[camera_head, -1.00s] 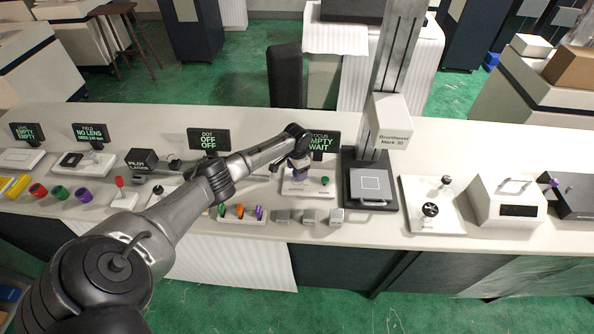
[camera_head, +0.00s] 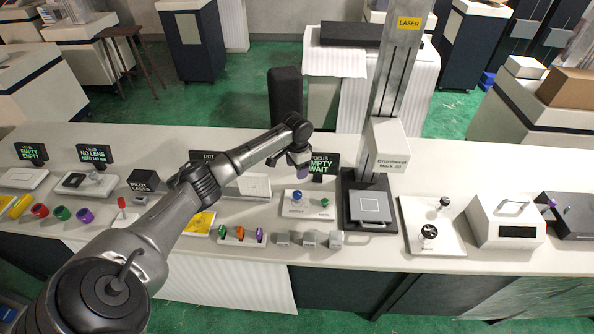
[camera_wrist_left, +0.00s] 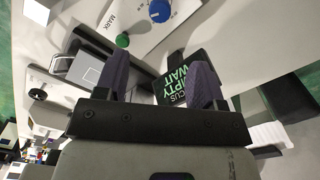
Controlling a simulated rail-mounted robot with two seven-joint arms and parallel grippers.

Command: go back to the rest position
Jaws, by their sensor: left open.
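My left arm comes in from the lower left in the head view. Its gripper (camera_head: 301,166) hangs above the bench near the FOCUS display (camera_head: 321,166), pointing down. In the left wrist view the two dark fingers (camera_wrist_left: 160,85) stand apart with nothing between them, and the gripper is empty. Below it a white plate (camera_head: 301,206) carries a blue knob (camera_head: 297,195) and a green button (camera_head: 325,202). The blue knob also shows in the left wrist view (camera_wrist_left: 159,11). My right gripper is not in view.
The laser column (camera_head: 395,70) and its base plate (camera_head: 370,207) stand to the right of the gripper. A rack of coloured pieces (camera_head: 240,236) and several grey blocks (camera_head: 308,238) lie near the front edge. The air above the bench is mostly clear.

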